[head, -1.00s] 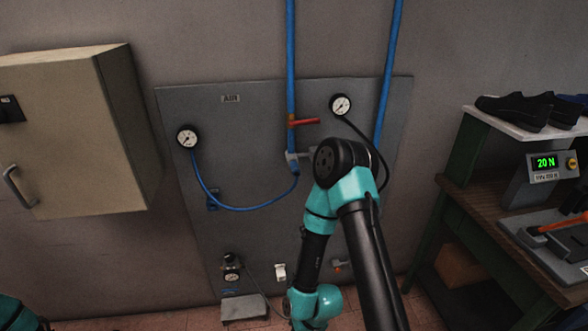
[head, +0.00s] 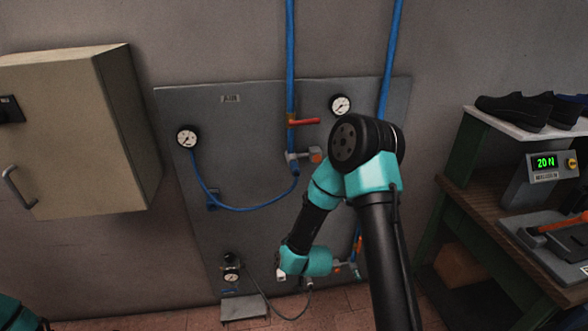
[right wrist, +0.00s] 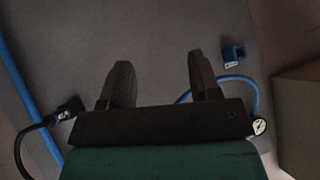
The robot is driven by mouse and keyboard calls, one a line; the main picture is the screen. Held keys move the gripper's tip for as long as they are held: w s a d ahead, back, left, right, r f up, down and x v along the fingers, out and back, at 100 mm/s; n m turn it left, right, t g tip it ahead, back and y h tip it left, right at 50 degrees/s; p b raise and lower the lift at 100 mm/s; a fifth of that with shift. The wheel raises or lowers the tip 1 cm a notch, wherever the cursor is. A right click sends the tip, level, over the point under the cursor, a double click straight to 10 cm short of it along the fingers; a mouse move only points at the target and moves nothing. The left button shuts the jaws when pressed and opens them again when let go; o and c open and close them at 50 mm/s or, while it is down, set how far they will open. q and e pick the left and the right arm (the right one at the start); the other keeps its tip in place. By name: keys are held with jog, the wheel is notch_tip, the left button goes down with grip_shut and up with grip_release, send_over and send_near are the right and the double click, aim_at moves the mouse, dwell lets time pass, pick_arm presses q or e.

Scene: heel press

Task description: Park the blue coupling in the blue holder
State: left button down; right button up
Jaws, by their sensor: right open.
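The blue hose (head: 245,209) hangs in a curve from the left gauge to the lower end of the left blue pipe. The blue coupling is not clear as a separate part; the hose's right end meets the fitting below the red-handled valve. One finger partly hides the hose (right wrist: 238,78). My left gripper is out of view.
The grey panel (head: 180,110) carries a left gauge (head: 187,138), a right gauge (head: 340,105) and a red valve handle (head: 305,122). A beige cabinet (head: 60,140) stands left, a workbench (head: 470,200) right. A black coupling with a black hose (right wrist: 70,105) is left in the wrist view.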

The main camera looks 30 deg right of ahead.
jog(key=w+d+r+t+h, duration=0.4)
jog(key=w+r, duration=0.3)
jog(key=r, duration=0.4)
jog(key=m+t+h, duration=0.2)
jog(key=t, duration=0.1)
send_near(295, 166)
jog(key=w, duration=0.1)
jog(key=w+d+f, duration=0.1)
jog(key=shift+w+f, duration=0.25)
jog(key=shift+w, duration=0.05)
jog(key=shift+a, duration=0.1)
jog(key=shift+w, duration=0.15)
jog(key=x, duration=0.8)
jog(key=shift+w+d, duration=0.2)
jog(key=shift+w, duration=0.1)
jog(key=shift+r, duration=0.15)
jog(key=shift+c, duration=0.3)
